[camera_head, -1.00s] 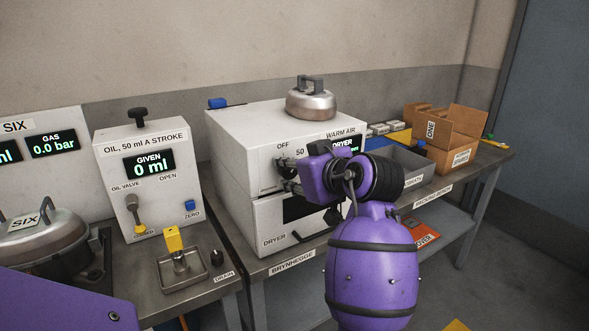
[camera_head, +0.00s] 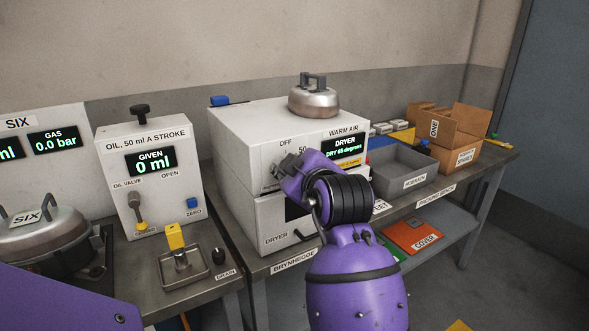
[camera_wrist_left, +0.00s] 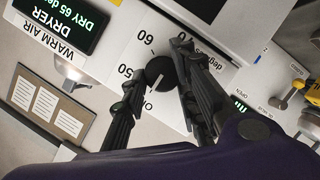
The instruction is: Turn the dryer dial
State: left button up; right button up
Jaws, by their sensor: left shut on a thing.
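The white dryer (camera_head: 232,180) stands on the bench, with OFF, 50 and WARM AIR printed on its front. Its display (camera_head: 347,148) reads DRY 65 degrees. The black round dial (camera_wrist_left: 161,72) has a pale pointer line and sits between numbers on a white plate, 50 and 60 among them. My left gripper (camera_wrist_left: 158,70) is shut on the dial, one dark finger on each side. In the head view my left gripper (camera_head: 279,169) is at the dryer front, and the hand mostly hides the dial. My right gripper is not in view.
A grey bin (camera_head: 405,170) and cardboard boxes (camera_head: 452,135) are to the right.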

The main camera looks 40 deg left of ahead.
pick_arm(q)
jog(key=shift+w+d+r, duration=0.15)
jog(key=shift+r, duration=0.3)
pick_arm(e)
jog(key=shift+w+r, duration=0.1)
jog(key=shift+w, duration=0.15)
pick_arm(q)
jog(key=o, duration=0.9)
jog(key=shift+o, duration=0.6)
jog(key=shift+w+f, duration=0.15)
jog(key=v, duration=0.7)
jog(key=shift+s, duration=0.3)
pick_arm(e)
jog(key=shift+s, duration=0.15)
pick_arm(q)
jog(key=shift+d, duration=0.1)
